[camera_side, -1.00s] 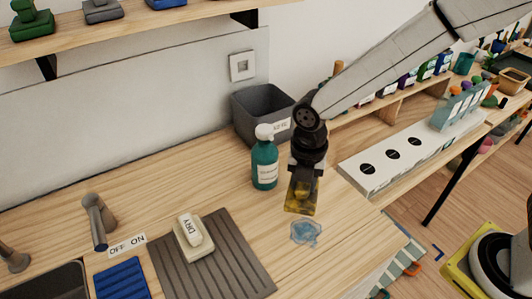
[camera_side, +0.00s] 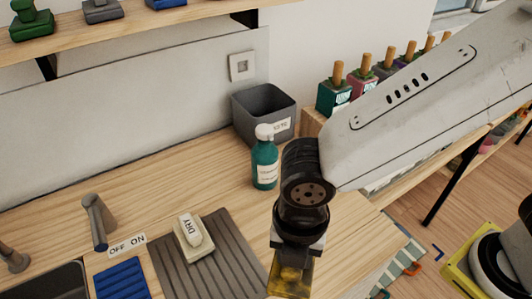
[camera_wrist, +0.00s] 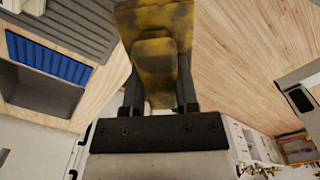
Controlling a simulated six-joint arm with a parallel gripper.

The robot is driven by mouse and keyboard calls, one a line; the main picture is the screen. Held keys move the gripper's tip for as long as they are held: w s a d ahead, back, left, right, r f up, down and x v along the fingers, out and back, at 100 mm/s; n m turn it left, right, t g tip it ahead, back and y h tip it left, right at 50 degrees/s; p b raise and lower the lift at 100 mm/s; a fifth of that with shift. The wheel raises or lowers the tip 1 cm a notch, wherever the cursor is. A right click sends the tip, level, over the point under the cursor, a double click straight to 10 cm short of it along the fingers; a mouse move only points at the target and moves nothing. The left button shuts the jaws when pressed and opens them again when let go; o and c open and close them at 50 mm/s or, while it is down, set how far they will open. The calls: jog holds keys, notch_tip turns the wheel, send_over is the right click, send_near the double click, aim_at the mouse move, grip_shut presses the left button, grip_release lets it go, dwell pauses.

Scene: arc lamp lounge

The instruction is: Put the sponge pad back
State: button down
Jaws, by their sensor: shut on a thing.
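A yellow, dark-speckled sponge pad with a raised grip (camera_side: 288,285) hangs below my gripper (camera_side: 294,258) at the bottom of the side view. In the wrist view, the two dark fingers of my gripper (camera_wrist: 159,85) are shut on the pad's grip, and the flat pad (camera_wrist: 182,22) extends beyond them. The pad is over the front part of the wooden counter (camera_side: 205,180); I cannot tell its exact height. The spot with the blue puddle is hidden behind my arm.
A cream block marked DRY (camera_side: 190,236) lies on a grey ribbed mat (camera_side: 235,262) to the left. A blue ribbed pad (camera_side: 123,279) lies by the sink. Shelf (camera_side: 130,27) above left.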

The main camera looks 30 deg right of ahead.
jog(key=shift+s+a+r, duration=0.1)
jog(key=shift+s+a, duration=0.1)
jog(key=shift+s, duration=0.25)
jog(key=shift+s+a+r, duration=0.1)
jog(key=shift+s+a, duration=0.1)
jog(key=shift+s, duration=0.2)
jog(key=shift+w+a+f, duration=4.65)
jog(key=shift+w+a, duration=0.05)
jog(key=shift+w, duration=0.2)
jog(key=shift+w+a+f, duration=0.2)
jog(key=shift+f, duration=1.65)
jog(key=shift+f, duration=0.15)
